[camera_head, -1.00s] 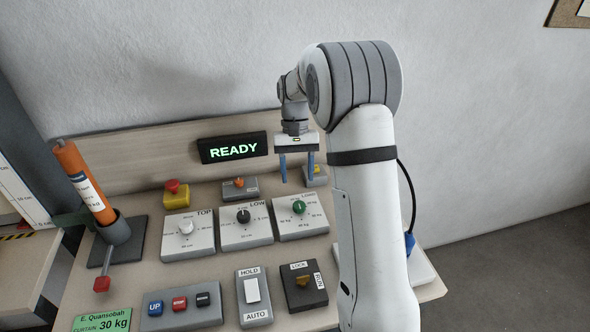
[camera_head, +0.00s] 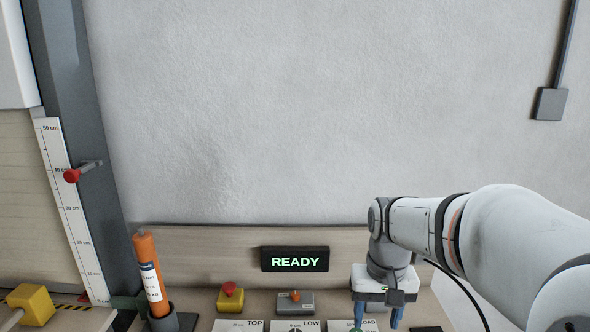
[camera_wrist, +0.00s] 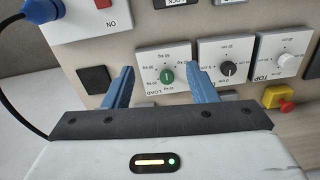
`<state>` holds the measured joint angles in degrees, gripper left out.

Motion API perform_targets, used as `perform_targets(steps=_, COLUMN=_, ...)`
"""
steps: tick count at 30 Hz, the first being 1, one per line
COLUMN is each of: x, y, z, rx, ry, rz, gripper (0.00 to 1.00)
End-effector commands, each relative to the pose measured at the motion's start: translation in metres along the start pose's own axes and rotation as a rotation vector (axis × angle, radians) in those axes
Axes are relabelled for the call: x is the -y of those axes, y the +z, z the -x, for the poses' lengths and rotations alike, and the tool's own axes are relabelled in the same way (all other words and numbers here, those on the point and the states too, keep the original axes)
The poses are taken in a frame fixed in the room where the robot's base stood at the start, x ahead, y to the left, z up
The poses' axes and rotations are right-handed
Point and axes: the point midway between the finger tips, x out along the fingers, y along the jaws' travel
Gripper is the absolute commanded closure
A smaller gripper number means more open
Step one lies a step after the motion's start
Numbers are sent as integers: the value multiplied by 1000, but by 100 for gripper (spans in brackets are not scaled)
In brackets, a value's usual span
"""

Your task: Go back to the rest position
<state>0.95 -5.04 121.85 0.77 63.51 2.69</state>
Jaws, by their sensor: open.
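My gripper (camera_head: 378,316) is at the lower right of the head view, pointing down over the control panel, with its fingertips cut off by the lower edge. A display (camera_head: 295,259) reads READY in green.
An orange cylinder (camera_head: 149,268) stands in a dark holder at the left. A yellow box with a red button (camera_head: 230,298) and a grey box with an orange knob (camera_head: 295,302) sit under the display. A ruler (camera_head: 72,210) with a red-tipped peg stands far left. The wall above is clear.

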Motion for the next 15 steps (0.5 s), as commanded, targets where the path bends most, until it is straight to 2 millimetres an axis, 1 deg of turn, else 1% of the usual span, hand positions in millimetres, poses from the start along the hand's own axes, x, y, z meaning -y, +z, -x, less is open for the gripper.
perform_targets(steps=1, x=-1, y=14, z=3, rx=-32, ry=0, rz=7, gripper=48)
perform_targets(steps=4, x=-2, y=37, z=5, rx=-88, ry=0, rz=21, gripper=48)
perform_targets(steps=9, x=-5, y=74, z=2, rx=-179, ry=2, rz=44, gripper=48)
perform_targets(steps=12, x=-6, y=90, z=-2, rx=-221, ry=4, rz=55, gripper=48)
perform_targets(steps=15, x=-6, y=101, z=-6, rx=-248, ry=5, rz=63, gripper=48)
